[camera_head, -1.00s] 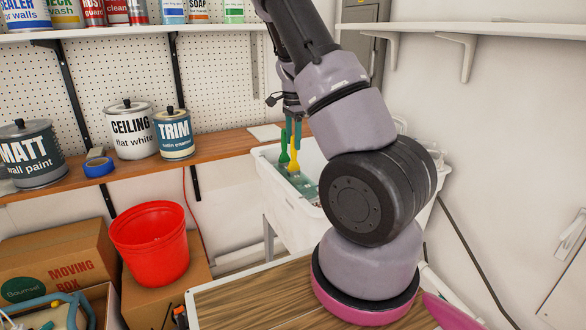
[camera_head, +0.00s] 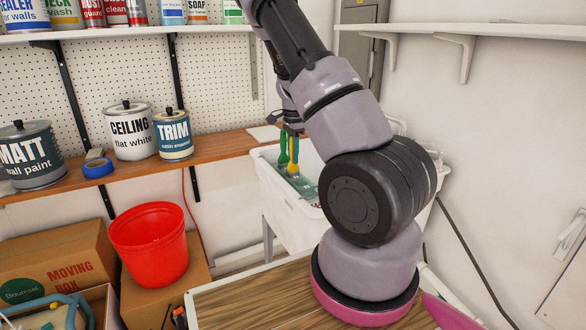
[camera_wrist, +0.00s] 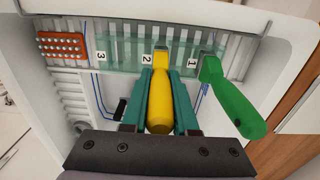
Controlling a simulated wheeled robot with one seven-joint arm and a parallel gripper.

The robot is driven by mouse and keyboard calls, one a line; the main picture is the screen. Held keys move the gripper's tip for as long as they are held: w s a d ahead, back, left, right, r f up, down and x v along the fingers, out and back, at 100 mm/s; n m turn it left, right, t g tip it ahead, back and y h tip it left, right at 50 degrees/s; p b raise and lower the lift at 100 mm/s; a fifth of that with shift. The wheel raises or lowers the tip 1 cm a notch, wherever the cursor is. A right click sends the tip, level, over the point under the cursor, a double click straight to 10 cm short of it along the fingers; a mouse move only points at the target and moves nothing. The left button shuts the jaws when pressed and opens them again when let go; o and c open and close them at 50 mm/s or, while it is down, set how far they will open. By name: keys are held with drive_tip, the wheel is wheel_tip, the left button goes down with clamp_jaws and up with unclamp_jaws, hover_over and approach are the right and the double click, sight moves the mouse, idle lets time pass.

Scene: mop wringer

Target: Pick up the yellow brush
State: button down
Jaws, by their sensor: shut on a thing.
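The yellow brush (camera_wrist: 158,103) is between the two teal fingers of my gripper (camera_wrist: 160,100) in the wrist view, and the fingers are shut on its handle. Its far end is at the slot marked 2 of a clear green rack (camera_wrist: 125,48). A green brush (camera_wrist: 232,100) stands to its right at the slot marked 1. In the head view the yellow brush (camera_head: 293,158) shows small at my fingertips, with the green brush (camera_head: 283,150) just left of it. I cannot tell whether the yellow brush is clear of the rack.
The rack is in a white sink (camera_head: 268,178). An orange-red block (camera_wrist: 62,46) lies left of the rack, by slot 3. A wooden shelf with paint cans (camera_head: 173,135) runs left of the sink. A red bucket (camera_head: 150,245) stands lower left.

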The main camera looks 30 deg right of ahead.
drive_tip(key=shift+r, duration=0.15)
wheel_tip(320, 180, up, 10)
drive_tip(key=shift+f, duration=0.1)
idle(0.3)
drive_tip(key=shift+f, duration=0.1)
